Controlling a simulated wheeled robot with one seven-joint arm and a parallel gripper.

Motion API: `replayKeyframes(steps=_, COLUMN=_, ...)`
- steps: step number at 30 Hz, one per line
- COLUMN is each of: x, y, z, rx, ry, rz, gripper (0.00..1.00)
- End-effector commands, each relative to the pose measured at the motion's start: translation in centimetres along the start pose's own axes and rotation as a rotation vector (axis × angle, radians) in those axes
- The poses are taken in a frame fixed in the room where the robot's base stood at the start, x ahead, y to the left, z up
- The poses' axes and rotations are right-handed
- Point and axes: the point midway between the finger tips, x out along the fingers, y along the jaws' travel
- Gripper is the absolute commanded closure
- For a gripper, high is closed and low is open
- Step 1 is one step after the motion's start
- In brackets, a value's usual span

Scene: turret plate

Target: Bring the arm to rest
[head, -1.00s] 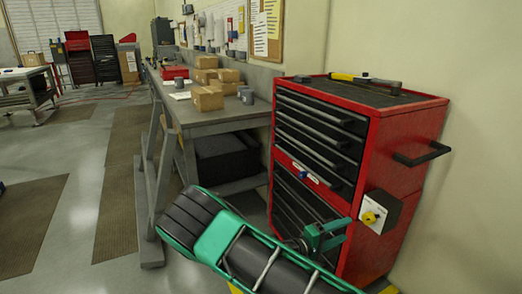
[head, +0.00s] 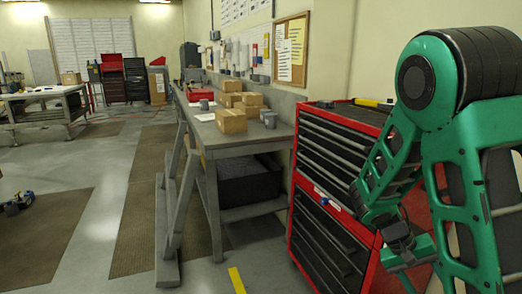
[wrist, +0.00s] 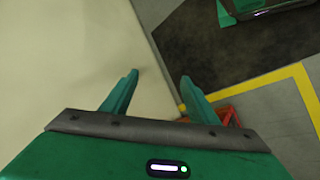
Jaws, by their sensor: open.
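My gripper (wrist: 159,77) is open in the wrist view, with its two green fingers apart and nothing between them. It points down past the cream wall towards the floor. In the head view my green arm is folded up at the right. Its upper joint stands high and its forearm hangs down in front of the red tool cabinet (head: 327,201). The arm hides much of the cabinet's right side, and the box with the yellow knob cannot be seen there now.
A grey workbench (head: 240,139) with several cardboard boxes (head: 231,121) stands left of the cabinet. A yellow floor line (head: 236,280) lies in front. Another table (head: 45,104) is at the far left. The floor between is mostly clear, with dark mats (head: 45,228).

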Motion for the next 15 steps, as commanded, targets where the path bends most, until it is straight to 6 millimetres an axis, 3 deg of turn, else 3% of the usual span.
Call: replayKeyframes(steps=15, x=-3.3, y=6.0, z=8.5, rx=0.104, ry=-0.079, rz=-0.438, gripper=0.46)
